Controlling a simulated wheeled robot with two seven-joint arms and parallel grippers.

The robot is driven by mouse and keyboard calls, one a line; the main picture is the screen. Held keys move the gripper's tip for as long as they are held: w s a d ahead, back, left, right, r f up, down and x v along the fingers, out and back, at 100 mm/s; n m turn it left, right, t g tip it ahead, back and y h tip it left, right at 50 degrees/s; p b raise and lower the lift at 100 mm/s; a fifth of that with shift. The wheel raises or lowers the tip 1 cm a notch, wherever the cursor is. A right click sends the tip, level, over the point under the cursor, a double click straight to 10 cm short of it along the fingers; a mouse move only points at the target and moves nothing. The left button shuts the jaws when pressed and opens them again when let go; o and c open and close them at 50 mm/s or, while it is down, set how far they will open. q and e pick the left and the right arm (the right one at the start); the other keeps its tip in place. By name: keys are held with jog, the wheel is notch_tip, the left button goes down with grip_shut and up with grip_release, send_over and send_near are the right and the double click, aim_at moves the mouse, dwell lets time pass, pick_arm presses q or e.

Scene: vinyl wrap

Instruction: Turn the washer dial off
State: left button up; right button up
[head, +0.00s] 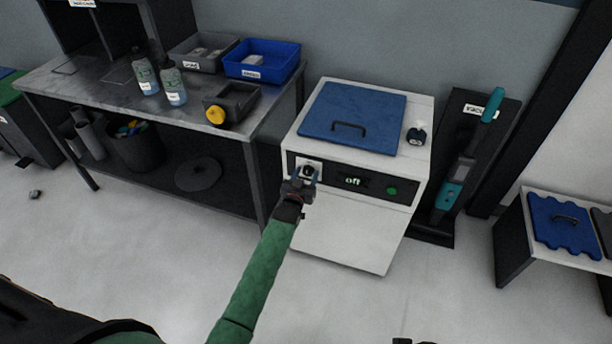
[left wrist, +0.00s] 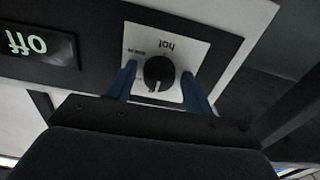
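The washer (head: 346,230) is a white box with a blue lid (head: 354,112) and a black front panel. Its round black dial (left wrist: 159,72) sits on a white plate marked "hot" in the left wrist view, where the panel appears upside down. The display (head: 353,181) reads "off", and it also shows in the left wrist view (left wrist: 38,44). My left gripper (head: 306,179) is at the dial, its blue fingers apart on either side of it. A small gap shows between the fingers and the dial. My right gripper is not clearly visible.
A green button (head: 391,191) is on the panel's right. A metal table (head: 100,100) with bottles and bins is at left. A vacuum (head: 464,165) stands at right. The floor in front is clear.

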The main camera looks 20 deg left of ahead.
pick_arm(q)
jog(key=shift+o, duration=0.6)
pick_arm(e)
jog(key=shift+d, duration=0.1)
pick_arm(q)
jog(key=s+b, duration=0.1)
jog(key=s, duration=0.6)
jog(key=shift+s+a, duration=0.15)
jog(key=shift+s, duration=0.2)
pick_arm(e)
jog(key=shift+w+a+f+y, duration=0.2)
jog(key=shift+a+f+y, duration=0.1)
jog(key=shift+a+f, duration=0.65)
jog(key=shift+w+r, duration=0.15)
